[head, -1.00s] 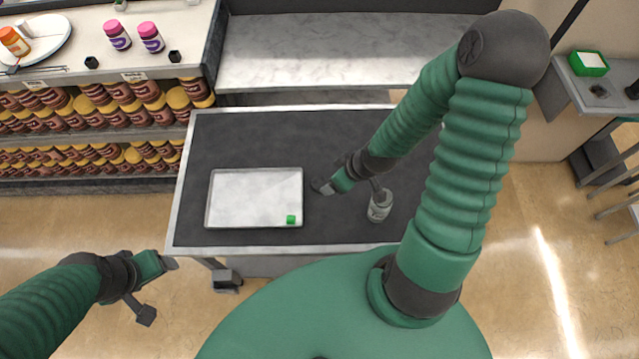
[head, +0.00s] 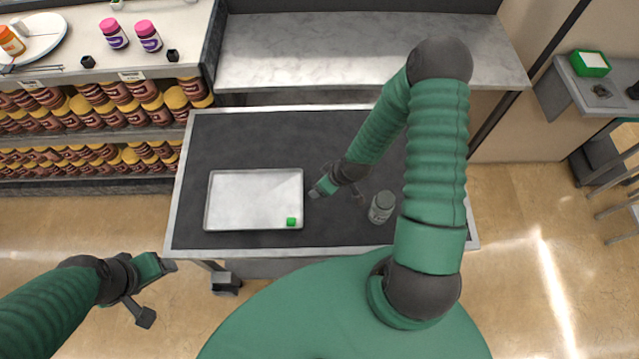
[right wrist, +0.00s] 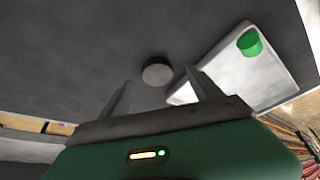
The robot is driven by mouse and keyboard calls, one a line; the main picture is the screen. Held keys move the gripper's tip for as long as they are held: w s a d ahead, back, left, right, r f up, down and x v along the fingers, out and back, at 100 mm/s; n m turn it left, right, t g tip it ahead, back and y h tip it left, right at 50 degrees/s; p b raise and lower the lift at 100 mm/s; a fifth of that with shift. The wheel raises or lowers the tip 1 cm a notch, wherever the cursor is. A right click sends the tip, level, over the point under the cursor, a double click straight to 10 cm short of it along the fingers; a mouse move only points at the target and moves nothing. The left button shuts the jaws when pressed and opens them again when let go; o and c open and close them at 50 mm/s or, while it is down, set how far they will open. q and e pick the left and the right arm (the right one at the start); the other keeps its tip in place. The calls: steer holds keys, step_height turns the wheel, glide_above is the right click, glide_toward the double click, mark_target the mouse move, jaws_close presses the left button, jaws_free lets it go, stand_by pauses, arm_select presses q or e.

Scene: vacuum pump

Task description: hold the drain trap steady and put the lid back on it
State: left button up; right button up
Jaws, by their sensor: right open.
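A grey jar-like drain trap (head: 381,207) stands upright on the dark table top, right of the middle, beside my right forearm. A small grey round disc, which looks like the lid (right wrist: 157,71), lies on the dark surface in the right wrist view, ahead of and between my finger lines. In the head view my right arm seems to hide it. My right gripper (head: 315,193) is open and empty, pointing down near the tray's right edge; its two fingers also show in the right wrist view (right wrist: 160,97). My left gripper (head: 170,265) hangs off the table's front left corner, far from the trap; its fingers are too small to judge.
A pale metal tray (head: 250,190) with a small green block (head: 291,222) lies on the left half of the table. Shelves of jars (head: 95,105) stand at the back left, and a grey counter (head: 370,55) stands behind. The table's back middle is clear.

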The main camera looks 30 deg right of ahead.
steer(key=x, duration=0.3)
steer(key=shift+w+d+f, duration=0.25)
steer(key=shift+w+d, duration=0.1)
steer(key=shift+a, duration=0.1)
steer(key=shift+c, duration=1.3)
steer(key=shift+r, duration=0.1)
steer(key=c, duration=1.1)
step_height(320, 180, up, 10)
